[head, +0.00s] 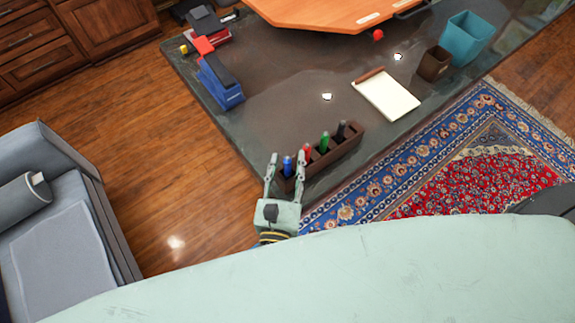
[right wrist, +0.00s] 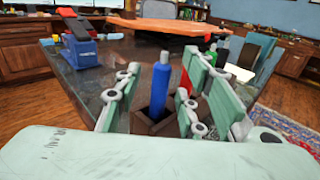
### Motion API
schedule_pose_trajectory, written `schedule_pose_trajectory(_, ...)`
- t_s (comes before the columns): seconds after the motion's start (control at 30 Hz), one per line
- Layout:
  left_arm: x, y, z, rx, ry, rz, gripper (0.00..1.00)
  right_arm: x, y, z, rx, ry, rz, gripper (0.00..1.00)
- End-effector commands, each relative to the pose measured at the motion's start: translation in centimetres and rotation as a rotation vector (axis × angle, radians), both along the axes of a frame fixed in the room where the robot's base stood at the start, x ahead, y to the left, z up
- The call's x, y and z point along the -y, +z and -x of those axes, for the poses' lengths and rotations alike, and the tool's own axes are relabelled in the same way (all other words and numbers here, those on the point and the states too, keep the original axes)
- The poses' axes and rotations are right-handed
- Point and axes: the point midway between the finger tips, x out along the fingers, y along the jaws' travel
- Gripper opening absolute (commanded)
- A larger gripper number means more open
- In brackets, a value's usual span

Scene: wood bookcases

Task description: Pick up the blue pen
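The blue pen (head: 287,166) stands upright in the near left end of a dark brown pen holder (head: 343,149) at the table's near edge. My right gripper (head: 286,162) is open, with one finger on each side of the pen. In the right wrist view the blue pen (right wrist: 160,83) shows between the spread fingers (right wrist: 155,90), with a gap on both sides. Its lower end is hidden in the holder (right wrist: 150,122). A red pen (head: 307,152) stands just behind the right finger. My left gripper is not in view.
A green pen (head: 324,142) and a black pen (head: 342,130) stand farther along the holder. A notepad (head: 387,96), a brown cup (head: 434,64) and a teal bin (head: 466,38) are to the right. A blue stapler-like object (head: 220,84) is at the left edge. The dark tabletop (head: 270,70) between is mostly clear.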

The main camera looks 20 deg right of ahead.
Motion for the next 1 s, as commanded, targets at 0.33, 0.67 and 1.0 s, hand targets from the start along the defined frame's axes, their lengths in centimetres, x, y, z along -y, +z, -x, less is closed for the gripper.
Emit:
schedule_pose_trajectory(0.33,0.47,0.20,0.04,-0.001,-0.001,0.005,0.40,0.41,-0.07,-0.77,0.000,0.000,-0.002,0.36)
schedule_pose_trajectory(0.67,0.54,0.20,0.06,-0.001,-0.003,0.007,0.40,0.40,-0.06,-0.75,0.000,0.000,-0.002,0.07)
schedule_pose_trajectory(1.0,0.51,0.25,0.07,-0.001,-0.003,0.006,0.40,0.40,0.00,-0.75,0.000,0.000,-0.001,0.00)
